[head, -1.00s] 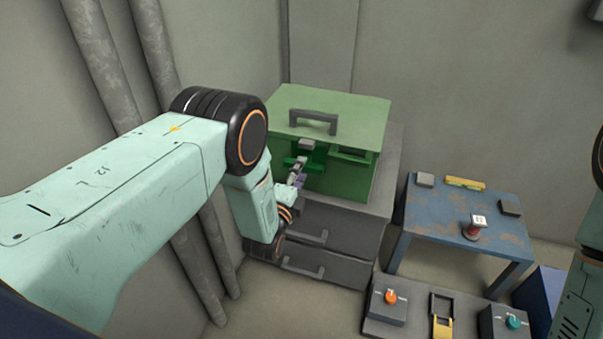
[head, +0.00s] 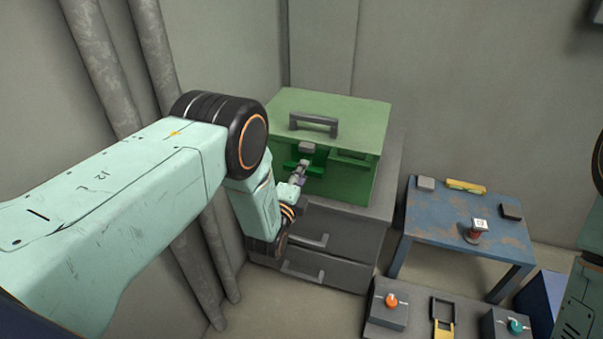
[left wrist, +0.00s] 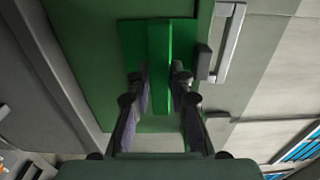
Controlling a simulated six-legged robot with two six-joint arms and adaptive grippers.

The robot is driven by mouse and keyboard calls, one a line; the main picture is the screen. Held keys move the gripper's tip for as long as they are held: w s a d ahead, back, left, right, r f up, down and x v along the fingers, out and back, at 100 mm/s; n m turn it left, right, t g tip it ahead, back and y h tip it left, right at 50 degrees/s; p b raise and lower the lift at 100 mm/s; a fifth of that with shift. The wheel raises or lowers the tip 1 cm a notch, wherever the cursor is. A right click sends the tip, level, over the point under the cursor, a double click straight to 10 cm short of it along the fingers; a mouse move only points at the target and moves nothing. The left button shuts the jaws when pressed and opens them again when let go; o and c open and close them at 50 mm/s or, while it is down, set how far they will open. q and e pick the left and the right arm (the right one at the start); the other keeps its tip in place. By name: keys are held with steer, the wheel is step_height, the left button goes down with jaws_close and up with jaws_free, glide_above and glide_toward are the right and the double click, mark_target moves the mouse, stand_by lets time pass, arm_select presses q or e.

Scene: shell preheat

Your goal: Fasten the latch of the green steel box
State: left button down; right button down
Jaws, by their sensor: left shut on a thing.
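The green steel box (head: 361,178) stands on a grey drawer unit, its lid down and a dark handle on top. On its front is a bright green latch (head: 314,171), below a small grey catch block (head: 307,147). My left gripper (head: 303,168) is at the front of the box, its fingers shut on the latch. In the left wrist view the fingers (left wrist: 162,72) lie on either side of the latch's raised green bar (left wrist: 159,45). The fingers partly hide the latch, and I cannot tell whether it is engaged. My right gripper is not in view.
The grey drawer unit (head: 340,239) has drawer handles below the box. A worn blue table (head: 440,218) to the right bears small blocks and a red-based part. A low panel with knobs (head: 391,301) is in front. Pipes (head: 160,60) run along the left wall.

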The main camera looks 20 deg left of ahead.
arm_select(q)
steer(key=shift+n, duration=0.3)
steer(key=shift+s+f+n+p, duration=0.1)
steer(key=shift+n+p, duration=0.3)
steer(key=shift+n, duration=8.2)
steer(key=c, duration=1.2)
jaws_free()
steer(key=s, duration=1.2)
steer(key=shift+a, duration=0.2)
